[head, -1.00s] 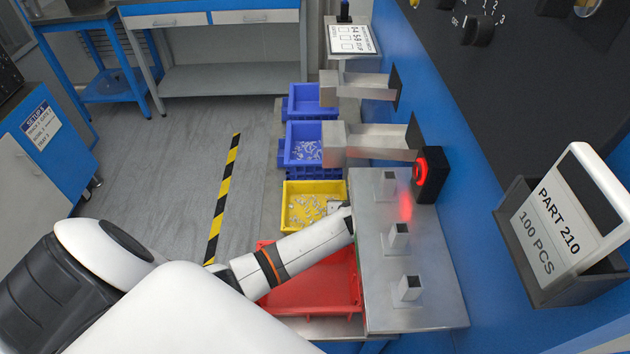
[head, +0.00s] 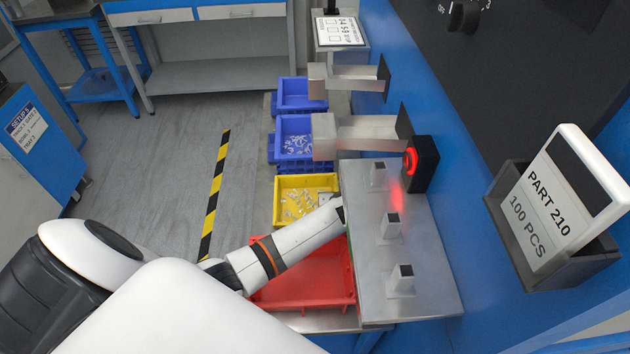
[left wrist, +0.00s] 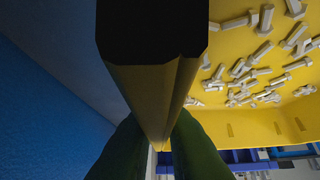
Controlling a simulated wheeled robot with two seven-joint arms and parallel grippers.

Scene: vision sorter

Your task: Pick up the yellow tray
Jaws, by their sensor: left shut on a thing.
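The yellow tray (head: 291,222) stands between a blue bin and the red tray, with pale bolts inside it. My left arm reaches over the red tray to the yellow tray's near right corner; its gripper fingers are hidden in the head view. In the left wrist view, my green-fingered left gripper (left wrist: 166,145) is shut on the yellow tray's wall, seen edge-on between the fingers. The tray's bolt-filled floor (left wrist: 215,80) shows to the right. My right gripper is not in view.
The red tray (head: 300,288) lies under my left forearm. A metal shelf (head: 430,290) with several short posts stands close on the right. Blue bins (head: 296,165) are beyond the yellow tray. A red-lit device (head: 420,163) sits on the wall side. Open floor lies left.

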